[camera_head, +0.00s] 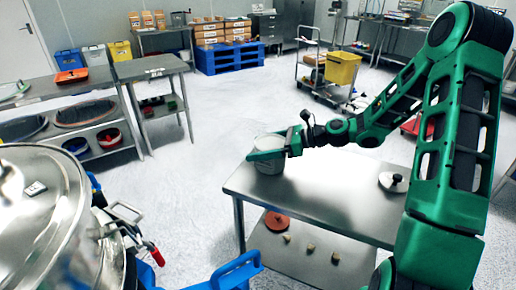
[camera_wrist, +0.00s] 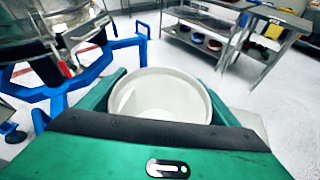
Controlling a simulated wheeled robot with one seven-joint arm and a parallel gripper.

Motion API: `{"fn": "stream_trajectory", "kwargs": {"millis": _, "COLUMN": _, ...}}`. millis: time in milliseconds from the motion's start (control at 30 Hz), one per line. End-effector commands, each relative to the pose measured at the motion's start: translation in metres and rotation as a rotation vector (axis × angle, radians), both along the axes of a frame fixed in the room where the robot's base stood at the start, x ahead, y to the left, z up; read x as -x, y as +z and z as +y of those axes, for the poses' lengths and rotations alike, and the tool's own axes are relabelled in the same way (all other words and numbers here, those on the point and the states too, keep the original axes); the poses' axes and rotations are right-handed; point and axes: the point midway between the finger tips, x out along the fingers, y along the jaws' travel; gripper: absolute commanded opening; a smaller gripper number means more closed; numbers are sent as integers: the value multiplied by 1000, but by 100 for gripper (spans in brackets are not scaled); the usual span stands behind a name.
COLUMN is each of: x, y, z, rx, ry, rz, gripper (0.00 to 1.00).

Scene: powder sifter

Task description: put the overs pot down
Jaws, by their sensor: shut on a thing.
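The overs pot (camera_head: 268,163) is a pale, round, open-topped pot. My gripper (camera_head: 272,153) is shut on it, with the green fingers around its sides. In the head view the pot is upright at the far left corner of the steel table (camera_head: 330,205). I cannot tell whether its base touches the table top. In the wrist view the pot (camera_wrist: 160,97) sits between the fingers, and its inside looks pale and empty. The gripper body hides its near lower side there.
A lidded pan-like item (camera_head: 394,182) stands at the table's right. The table top's middle is clear. The lower shelf holds a reddish lid (camera_head: 276,221) and several small pieces. A large steel vessel (camera_head: 45,215) on a blue frame (camera_head: 225,276) stands at left.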

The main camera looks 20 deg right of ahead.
Motion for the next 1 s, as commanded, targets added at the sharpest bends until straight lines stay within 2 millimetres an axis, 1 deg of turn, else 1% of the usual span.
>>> {"fn": "stream_trajectory", "kwargs": {"millis": 267, "x": 0, "y": -1, "z": 1, "rx": -1, "ry": 1, "rz": -1, "gripper": 46}}
{"fn": "stream_trajectory", "kwargs": {"millis": 300, "x": 0, "y": -1, "z": 1, "rx": 1, "ry": 2, "rz": -1, "gripper": 94}}
{"fn": "stream_trajectory", "kwargs": {"millis": 333, "x": 0, "y": -1, "z": 1, "rx": 1, "ry": 2, "rz": -1, "gripper": 100}}
{"fn": "stream_trajectory", "kwargs": {"millis": 600, "x": 0, "y": 1, "z": 1, "rx": 0, "ry": 3, "rz": -1, "gripper": 100}}
{"fn": "stream_trajectory", "kwargs": {"millis": 667, "x": 1, "y": 2, "z": -1, "rx": 0, "ry": 1, "rz": -1, "gripper": 100}}
{"fn": "stream_trajectory", "kwargs": {"millis": 767, "x": 5, "y": 5, "z": -10, "rx": 0, "ry": 0, "rz": -1, "gripper": 100}}
{"fn": "stream_trajectory", "kwargs": {"millis": 867, "x": 12, "y": 11, "z": -25, "rx": 2, "ry": 0, "rz": -1, "gripper": 100}}
{"fn": "stream_trajectory", "kwargs": {"millis": 1000, "x": 24, "y": 21, "z": -49, "rx": 2, "ry": -2, "rz": -1, "gripper": 100}}
